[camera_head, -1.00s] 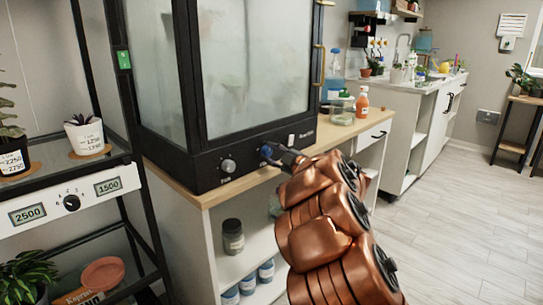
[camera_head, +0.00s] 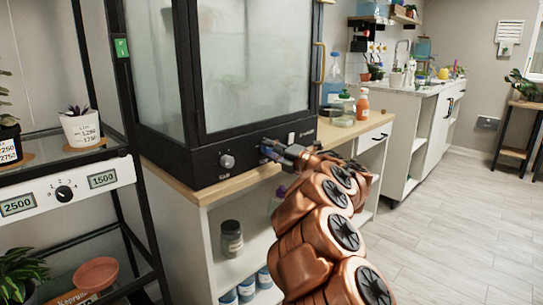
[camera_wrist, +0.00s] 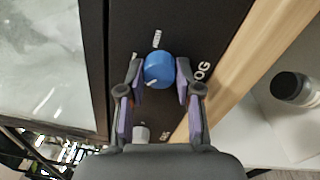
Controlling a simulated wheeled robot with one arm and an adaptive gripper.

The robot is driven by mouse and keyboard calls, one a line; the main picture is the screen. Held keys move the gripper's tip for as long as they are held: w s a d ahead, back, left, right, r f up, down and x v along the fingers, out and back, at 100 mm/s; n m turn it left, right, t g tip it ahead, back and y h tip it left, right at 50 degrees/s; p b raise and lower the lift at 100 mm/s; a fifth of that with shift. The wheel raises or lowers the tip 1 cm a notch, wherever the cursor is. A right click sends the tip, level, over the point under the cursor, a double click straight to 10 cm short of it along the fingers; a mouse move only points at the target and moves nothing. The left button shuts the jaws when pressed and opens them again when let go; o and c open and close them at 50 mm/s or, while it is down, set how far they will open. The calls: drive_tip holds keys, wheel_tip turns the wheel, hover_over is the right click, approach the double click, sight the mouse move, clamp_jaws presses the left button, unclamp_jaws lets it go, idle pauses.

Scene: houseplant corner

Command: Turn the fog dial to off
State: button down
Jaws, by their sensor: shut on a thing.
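The fog dial (camera_wrist: 158,69) is a blue round knob on the black front panel of the glass cabinet, with the letters "OG" readable beside it in the wrist view. Its white pointer mark faces the lower left there. My gripper (camera_wrist: 160,88) has one finger on each side of the dial and is shut on it. In the head view my gripper (camera_head: 279,150) is at the panel and mostly hides the dial. The setting labels around the dial are too small or covered to read fully.
A grey knob (camera_head: 227,162) sits left of the dial on the same panel, and a white switch (camera_head: 291,137) sits to its right. The wooden counter edge (camera_head: 240,182) runs just below. An orange bottle (camera_head: 362,105) stands on the counter at right. The floor at right is clear.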

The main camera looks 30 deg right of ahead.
drive_tip(key=shift+f+n+b, duration=0.15)
drive_tip(key=shift+n+b, duration=0.65)
drive_tip(key=shift+n, duration=0.9)
drive_tip(key=c, duration=0.8)
unclamp_jaws()
drive_tip(key=shift+s+d, duration=0.25)
drive_tip(key=shift+s, duration=0.35)
drive_tip(key=v, duration=1)
drive_tip(key=shift+s, duration=0.4)
